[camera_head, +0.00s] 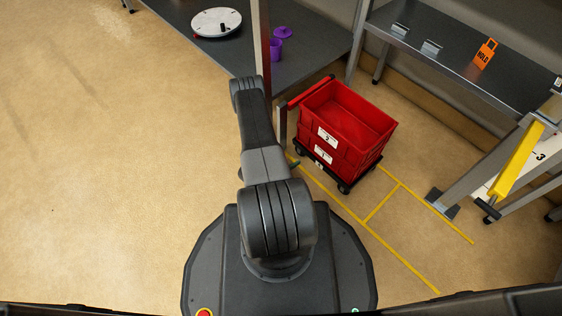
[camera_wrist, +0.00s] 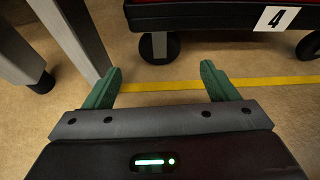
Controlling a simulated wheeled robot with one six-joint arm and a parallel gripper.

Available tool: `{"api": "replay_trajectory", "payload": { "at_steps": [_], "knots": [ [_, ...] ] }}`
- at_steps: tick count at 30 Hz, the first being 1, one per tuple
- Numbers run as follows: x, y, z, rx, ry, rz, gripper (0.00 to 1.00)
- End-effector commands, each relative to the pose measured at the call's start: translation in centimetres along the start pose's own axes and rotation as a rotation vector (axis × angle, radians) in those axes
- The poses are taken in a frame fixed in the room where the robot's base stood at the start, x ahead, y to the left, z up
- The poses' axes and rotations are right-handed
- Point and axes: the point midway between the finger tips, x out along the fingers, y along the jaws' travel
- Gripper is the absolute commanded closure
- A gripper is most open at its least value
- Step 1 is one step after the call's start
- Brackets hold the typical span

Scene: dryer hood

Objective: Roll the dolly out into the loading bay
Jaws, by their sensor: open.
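The dolly (camera_head: 343,187) is a low black base on casters with red crates (camera_head: 348,125) stacked on it and a red bar (camera_head: 311,92) at its left side. In the wrist view its dark edge (camera_wrist: 210,15) with a "4" label crosses the top, above two casters. My gripper (camera_wrist: 160,84) has two green fingers spread apart with nothing between them. It is low over the floor, short of the dolly and apart from it. In the head view my arm hides most of the gripper.
Yellow floor lines (camera_head: 382,203) mark bays in front of and right of the dolly. A grey table (camera_head: 315,45) with a purple cup stands behind. A shelf (camera_head: 450,55) and a yellow-barred frame (camera_head: 516,160) stand right. Open floor lies left. A grey post (camera_wrist: 75,35) is close left of my gripper.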

Motion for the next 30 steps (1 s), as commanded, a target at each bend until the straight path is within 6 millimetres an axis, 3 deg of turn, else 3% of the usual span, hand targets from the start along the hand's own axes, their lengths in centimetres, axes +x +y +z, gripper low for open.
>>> {"api": "replay_trajectory", "payload": {
  "at_steps": [6, 13, 18, 27, 28, 30],
  "knots": [
    [4.3, -0.1, -0.3, 0.004, 0.0, -0.004, 0.2],
    [7.5, 0.0, -0.2, 0.002, 0.0, -0.001, 0.2],
    [8.5, 0.0, 0.0, 0.0, 0.0, 0.0, 0.2],
    [8.6, 0.0, 0.0, 0.0, 0.0, 0.001, 0.2],
    [8.6, 0.0, 0.0, 0.0, 0.0, 0.001, 0.22],
    [8.6, 0.0, 0.0, 0.0, 0.0, 0.001, 0.36]
  ]
}}
